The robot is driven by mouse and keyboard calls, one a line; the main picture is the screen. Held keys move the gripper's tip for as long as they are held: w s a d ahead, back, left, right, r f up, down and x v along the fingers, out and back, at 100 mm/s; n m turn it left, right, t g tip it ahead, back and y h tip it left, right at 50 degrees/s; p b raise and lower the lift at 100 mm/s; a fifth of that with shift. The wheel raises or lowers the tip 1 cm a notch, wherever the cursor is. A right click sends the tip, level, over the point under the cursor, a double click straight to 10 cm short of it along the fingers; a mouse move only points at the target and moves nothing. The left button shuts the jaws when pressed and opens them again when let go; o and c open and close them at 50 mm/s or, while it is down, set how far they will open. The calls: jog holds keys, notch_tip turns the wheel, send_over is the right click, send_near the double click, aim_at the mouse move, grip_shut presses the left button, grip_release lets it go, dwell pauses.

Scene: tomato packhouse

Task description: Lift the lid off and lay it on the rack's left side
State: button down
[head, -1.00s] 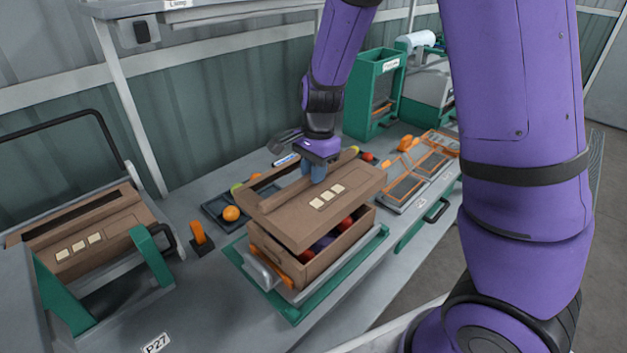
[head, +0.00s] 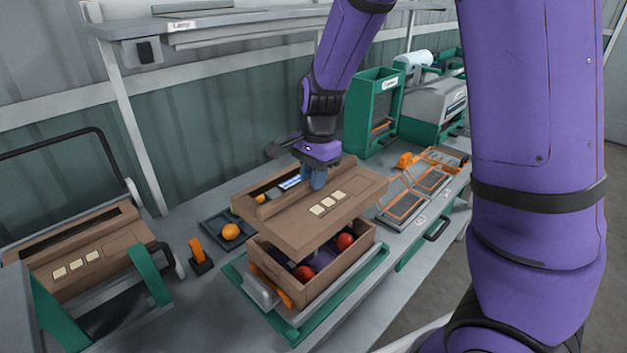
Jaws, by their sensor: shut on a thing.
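My gripper (head: 318,180) is shut on the brown lid (head: 290,222), gripping it near its middle bar. The lid has a long slot and three pale labels. It hangs above the open brown box (head: 318,287), clear of it at the near side and slightly tilted. Red and dark tomatoes (head: 345,241) show inside the box under the lid. The box sits on a green-framed stand (head: 380,262). At the left is the rack (head: 150,278), with green side pieces, holding another brown lid (head: 75,250) with three pale labels. The fingertips are partly hidden by the lid.
A small dark tray (head: 212,222) with an orange tomato (head: 231,232) lies behind the box. An orange-handled clip (head: 198,255) stands between rack and box. Orange-framed trays (head: 405,205) and a green dispenser (head: 372,112) are at right. A shelf (head: 215,25) overhangs the back.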

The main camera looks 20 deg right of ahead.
jog(key=shift+r, duration=1.25)
jog(key=shift+s, duration=0.15)
